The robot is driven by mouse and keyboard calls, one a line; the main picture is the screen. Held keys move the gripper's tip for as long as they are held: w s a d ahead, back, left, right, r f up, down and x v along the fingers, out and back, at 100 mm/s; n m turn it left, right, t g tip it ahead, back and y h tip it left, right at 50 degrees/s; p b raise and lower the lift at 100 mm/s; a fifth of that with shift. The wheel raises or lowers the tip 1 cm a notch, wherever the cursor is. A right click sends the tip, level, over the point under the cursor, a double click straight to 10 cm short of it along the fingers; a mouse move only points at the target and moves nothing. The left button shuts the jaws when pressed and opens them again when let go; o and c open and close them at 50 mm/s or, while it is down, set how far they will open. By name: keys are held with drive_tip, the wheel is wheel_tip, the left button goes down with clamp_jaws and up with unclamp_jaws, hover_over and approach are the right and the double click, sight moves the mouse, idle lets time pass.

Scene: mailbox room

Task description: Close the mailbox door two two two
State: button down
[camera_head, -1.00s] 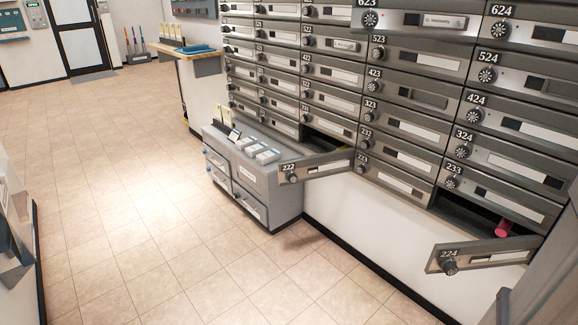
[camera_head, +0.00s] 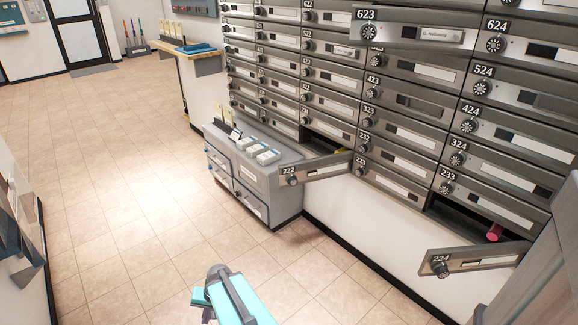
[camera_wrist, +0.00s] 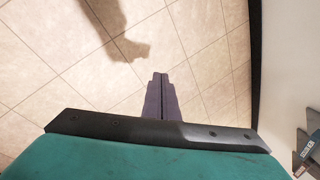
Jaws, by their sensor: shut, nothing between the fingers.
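The mailbox door 222 (camera_head: 314,170) stands open in the head view, swung out from the bottom row of the grey mailbox wall. Its open compartment (camera_head: 328,146) shows behind it with something yellowish at its edge. My arm, teal and black, rises from the bottom edge of the head view, left of and below door 222, apart from it. My gripper (camera_wrist: 161,97) shows in the wrist view, its dark fingers shut and empty above the floor tiles. The fingertips are not clearly seen in the head view.
Door 224 (camera_head: 474,259) is also open at lower right, with a pink object (camera_head: 494,233) in its compartment. Door 623 (camera_head: 412,30) stands out at the top. A grey cabinet (camera_head: 262,187) stands behind door 222. The tiled floor (camera_head: 110,190) at left is clear.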

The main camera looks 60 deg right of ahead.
drive_tip(key=d+r+m+t+h+p, duration=0.2)
drive_tip(key=d+r+m, duration=0.2)
drive_tip(key=d+r, duration=0.6)
drive_tip(key=d+r+m+t+h+p, duration=0.1)
drive_tip(key=d+r+m+t+p, duration=0.15)
drive_tip(key=d+r, duration=0.75)
drive_tip(key=s+d+r+m+t+h+p, duration=0.1)
drive_tip(key=s+d+r+m+h+p, duration=0.1)
drive_tip(key=s+d+r, duration=0.4)
drive_tip(key=s+d+r+m+t+h+p, duration=0.1)
drive_tip(key=s+d+r+m+h, duration=0.4)
drive_tip(key=d+r, duration=0.7)
drive_tip(key=s+d+m+p, duration=0.1)
drive_tip(key=d, duration=0.5)
drive_tip(key=shift+w+d+f+b, duration=0.25)
drive_tip(key=shift+d+f+b, duration=0.1)
drive_tip(key=shift+b, duration=1.05)
drive_tip(key=b+x, duration=0.1)
drive_tip(key=b, duration=0.4)
drive_tip(key=shift+w+d+f, duration=0.15)
drive_tip(key=shift+w, duration=0.05)
